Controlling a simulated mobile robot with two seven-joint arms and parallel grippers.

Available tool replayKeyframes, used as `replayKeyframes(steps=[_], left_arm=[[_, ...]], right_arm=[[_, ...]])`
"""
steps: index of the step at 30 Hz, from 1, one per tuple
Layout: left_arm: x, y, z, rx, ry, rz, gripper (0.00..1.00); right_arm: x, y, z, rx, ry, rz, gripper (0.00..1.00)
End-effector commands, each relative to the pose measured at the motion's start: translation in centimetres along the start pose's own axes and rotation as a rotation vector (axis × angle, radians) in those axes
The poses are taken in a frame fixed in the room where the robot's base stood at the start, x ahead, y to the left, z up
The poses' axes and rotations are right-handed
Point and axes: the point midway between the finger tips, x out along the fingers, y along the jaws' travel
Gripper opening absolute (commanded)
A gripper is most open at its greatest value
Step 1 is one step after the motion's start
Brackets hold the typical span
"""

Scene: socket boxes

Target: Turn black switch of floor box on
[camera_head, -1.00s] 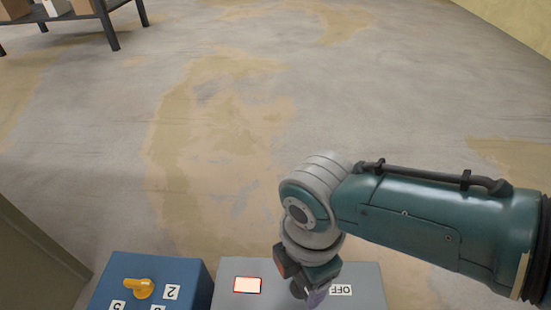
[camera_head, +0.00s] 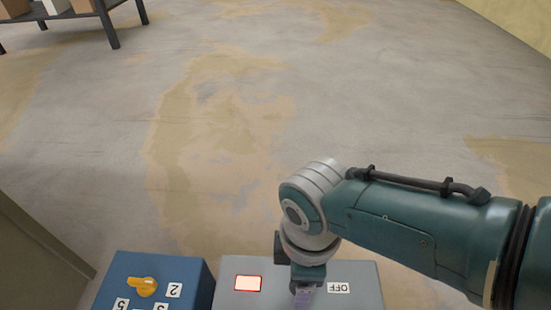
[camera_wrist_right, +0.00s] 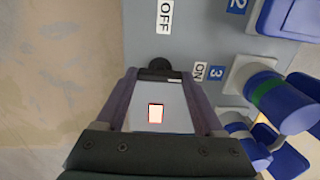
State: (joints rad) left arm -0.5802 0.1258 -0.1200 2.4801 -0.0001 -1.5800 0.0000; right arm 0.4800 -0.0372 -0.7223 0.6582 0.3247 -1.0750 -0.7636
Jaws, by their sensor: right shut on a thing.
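The grey floor box (camera_head: 235,303) is at the bottom middle of the head view. It bears an OFF label (camera_head: 339,287) and a pale, red-edged panel (camera_head: 248,283). My right gripper (camera_head: 304,294) points down onto the box, left of the OFF label, and hides the switch there. In the wrist view, the black switch (camera_wrist_right: 159,69) shows at the fingertips of my right gripper (camera_wrist_right: 157,76), which is shut on it. The OFF label (camera_wrist_right: 165,17) and the ON label (camera_wrist_right: 200,72) lie beyond and to the right of the switch. My left gripper is not in view.
A blue box (camera_head: 190,270) with a yellow knob (camera_head: 143,286) stands left of the grey box. In the wrist view, blue plugs (camera_wrist_right: 287,103) crowd the right side, close to the right finger. A dark shelf (camera_head: 110,25) stands far left. The floor beyond is clear.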

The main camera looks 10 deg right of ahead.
Motion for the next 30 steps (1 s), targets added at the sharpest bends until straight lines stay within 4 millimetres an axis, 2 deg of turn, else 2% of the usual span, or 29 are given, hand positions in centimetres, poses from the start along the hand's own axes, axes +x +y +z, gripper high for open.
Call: replayKeyframes(steps=[10,11,18,26,30], left_arm=[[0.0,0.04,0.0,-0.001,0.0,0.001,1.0],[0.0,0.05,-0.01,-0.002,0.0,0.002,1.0],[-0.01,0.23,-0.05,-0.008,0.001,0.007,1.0],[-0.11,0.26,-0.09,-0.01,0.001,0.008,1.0],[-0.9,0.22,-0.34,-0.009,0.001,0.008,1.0]], right_arm=[[0.01,0.01,0.02,0.007,0.0,0.0,0.14],[0.0,0.01,0.02,0.007,0.0,0.0,0.73],[0.0,0.02,0.02,0.005,0.0,0.0,1.0],[-0.11,0.02,0.02,0.004,0.0,0.0,1.0],[-0.98,0.03,0.02,0.004,0.0,0.0,1.0]])
